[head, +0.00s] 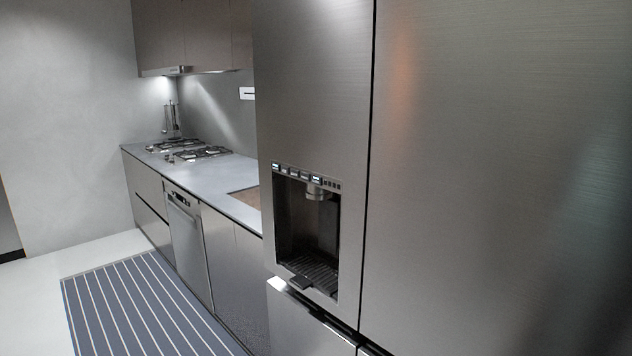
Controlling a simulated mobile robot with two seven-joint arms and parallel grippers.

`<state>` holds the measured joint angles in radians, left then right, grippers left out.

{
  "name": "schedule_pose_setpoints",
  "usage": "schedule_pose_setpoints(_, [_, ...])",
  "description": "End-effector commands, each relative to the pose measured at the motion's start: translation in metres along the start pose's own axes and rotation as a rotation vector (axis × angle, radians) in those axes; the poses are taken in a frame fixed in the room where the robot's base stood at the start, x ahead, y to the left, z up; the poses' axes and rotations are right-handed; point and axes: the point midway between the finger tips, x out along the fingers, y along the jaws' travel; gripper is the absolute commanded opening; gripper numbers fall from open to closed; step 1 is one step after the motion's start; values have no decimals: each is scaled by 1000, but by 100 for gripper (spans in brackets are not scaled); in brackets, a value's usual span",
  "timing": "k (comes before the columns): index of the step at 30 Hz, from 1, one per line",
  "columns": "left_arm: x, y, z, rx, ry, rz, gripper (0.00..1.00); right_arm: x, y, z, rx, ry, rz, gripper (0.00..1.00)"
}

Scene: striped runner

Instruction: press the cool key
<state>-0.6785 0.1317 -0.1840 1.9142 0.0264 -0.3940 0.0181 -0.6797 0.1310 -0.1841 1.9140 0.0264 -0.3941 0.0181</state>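A row of small keys (306,176) runs along the top of the dispenser recess (308,225) in the front of a steel fridge (315,90). Several keys show a light face and darker ones sit at the right end. Their labels are too small to read, so I cannot tell which one is the cool key. A spout hangs under the row and a dark drip grille lies at the bottom of the recess. Neither of my grippers is in view.
The large right fridge door (490,170) fills the right side close to me. A counter (215,180) with a gas hob (188,150) and a dishwasher (188,245) stand at the left. A striped runner (140,305) lies on the open floor in front.

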Motion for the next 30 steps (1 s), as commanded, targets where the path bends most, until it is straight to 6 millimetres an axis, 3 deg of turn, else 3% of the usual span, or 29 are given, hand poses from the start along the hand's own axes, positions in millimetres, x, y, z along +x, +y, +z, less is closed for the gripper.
schedule_pose_setpoints(5, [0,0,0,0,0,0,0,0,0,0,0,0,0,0])
schedule_pose_setpoints(30, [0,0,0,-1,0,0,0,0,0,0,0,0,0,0])
